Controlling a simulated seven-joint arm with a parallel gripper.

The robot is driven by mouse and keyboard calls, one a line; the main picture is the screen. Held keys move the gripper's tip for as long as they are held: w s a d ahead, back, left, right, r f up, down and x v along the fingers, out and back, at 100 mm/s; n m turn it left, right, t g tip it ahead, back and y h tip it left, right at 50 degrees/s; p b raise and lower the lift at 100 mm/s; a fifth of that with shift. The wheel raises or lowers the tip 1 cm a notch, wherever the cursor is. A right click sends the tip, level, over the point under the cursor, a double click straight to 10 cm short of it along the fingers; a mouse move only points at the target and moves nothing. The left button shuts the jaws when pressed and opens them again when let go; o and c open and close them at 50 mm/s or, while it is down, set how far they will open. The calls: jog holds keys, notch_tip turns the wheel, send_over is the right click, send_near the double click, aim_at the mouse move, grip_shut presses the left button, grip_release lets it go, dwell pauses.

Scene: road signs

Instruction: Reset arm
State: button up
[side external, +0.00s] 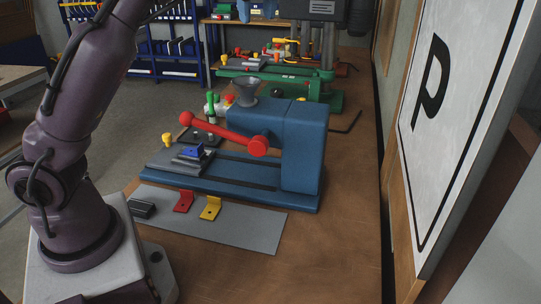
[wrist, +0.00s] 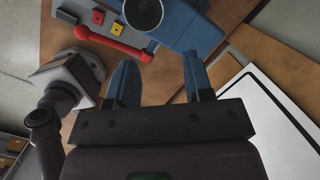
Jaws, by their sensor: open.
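My gripper (wrist: 160,75) shows in the wrist view with its two blue fingers spread apart and nothing between them. It is high above the bench and well clear of the objects. In the side external view only my purple arm shows at the left, rising out of the top of the picture, and my gripper is out of sight there. A blue press machine (side external: 305,150) with a red lever (side external: 225,133) stands on the wooden bench (side external: 330,240). A blue bracket (side external: 192,151) lies on its grey fixture.
A grey strip (side external: 240,222) holds a red bracket (side external: 184,201), a yellow bracket (side external: 210,207) and a dark block (side external: 141,208). A green machine (side external: 290,85) stands behind. A white sign with a letter (side external: 450,110) leans along the right. The front bench is clear.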

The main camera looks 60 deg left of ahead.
jog(key=w+a+r+n+t, duration=0.2)
jog(key=w+n+t, duration=0.2)
jog(key=w+t, duration=0.7)
jog(key=s+d+f+n+g+y, duration=0.1)
jog(key=s+d+f+n+g, duration=0.1)
jog(key=s+f+n, duration=0.4)
jog(key=s+d+f+n+g+y, duration=0.2)
jog(key=s+n+g, duration=0.1)
jog(key=s+n, duration=0.65)
jog(key=s+d+f+m+g+h, duration=0.1)
jog(key=s+d+h, duration=0.4)
jog(key=s+d, duration=1)
jog(key=shift+s+d+f, duration=0.35)
jog(key=shift+s+f, duration=0.15)
jog(key=shift+s, duration=0.75)
